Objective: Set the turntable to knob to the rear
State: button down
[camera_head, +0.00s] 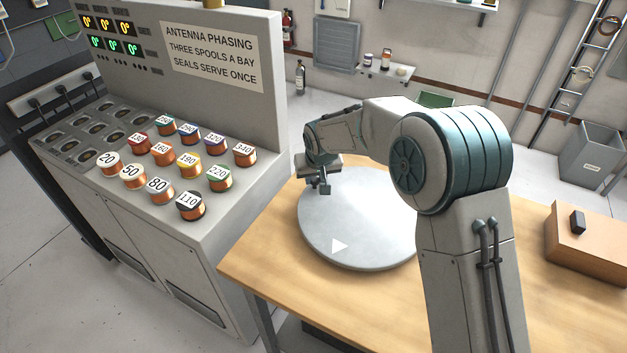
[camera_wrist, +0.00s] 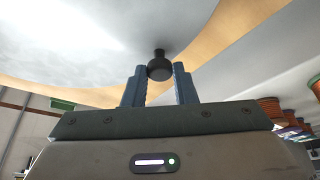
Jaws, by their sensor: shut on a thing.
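My gripper (camera_head: 325,188) is at the disc's back left rim. In the wrist view, my gripper (camera_wrist: 159,72) has its two blue-grey fingers on either side of a small black knob (camera_wrist: 160,67) and is shut on it. The knob is on a short stem at the disc's surface (camera_wrist: 90,45). In the head view the knob is mostly hidden by my fingers, and my arm covers the disc's right side.
A grey console (camera_head: 215,235) with several numbered copper spools (camera_head: 190,206) stands left of the wooden table (camera_head: 275,270). A brown box (camera_head: 590,245) with a small dark block (camera_head: 577,222) is at the table's right. Bare tabletop shows in front of the disc.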

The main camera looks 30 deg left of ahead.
aim_at(379, 175)
jog(key=shift+w+f+m, duration=0.15)
jog(key=shift+w+m, duration=0.15)
jog(key=shift+w, duration=0.15)
jog(key=w+d+m+h+b, duration=0.1)
jog(key=w+m, duration=0.1)
jog(key=w+d+m+h, duration=0.1)
jog(key=w+m, duration=0.1)
jog(key=w, duration=0.1)
jog(key=w+d+m+t+b, duration=0.1)
jog(key=w+m, duration=0.2)
jog(key=shift+d+h+b, duration=0.3)
jog(key=shift+h, duration=0.1)
jog(key=w+d+m+h, duration=0.1)
jog(key=d+m, duration=0.1)
jog(key=w+d+m+h, duration=0.1)
jog(key=w+d+m, duration=0.1)
jog(key=d+m, duration=0.1)
jog(key=w+d+m, duration=0.1)
jog(key=d+m, duration=0.1)
jog(key=d, duration=0.1)
jog(key=shift+w+r+m+g+h, duration=0.2)
jog(key=shift+m+g+h, duration=0.1)
jog(key=shift+h, duration=0.1)
jog(key=shift+w+d+m+g, duration=0.1)
jog(key=shift+d+m+g, duration=0.2)
jog(key=shift+d+m, duration=0.7)
jog(key=shift+d, duration=0.1)
jog(key=c, duration=1.2)
grip_release()
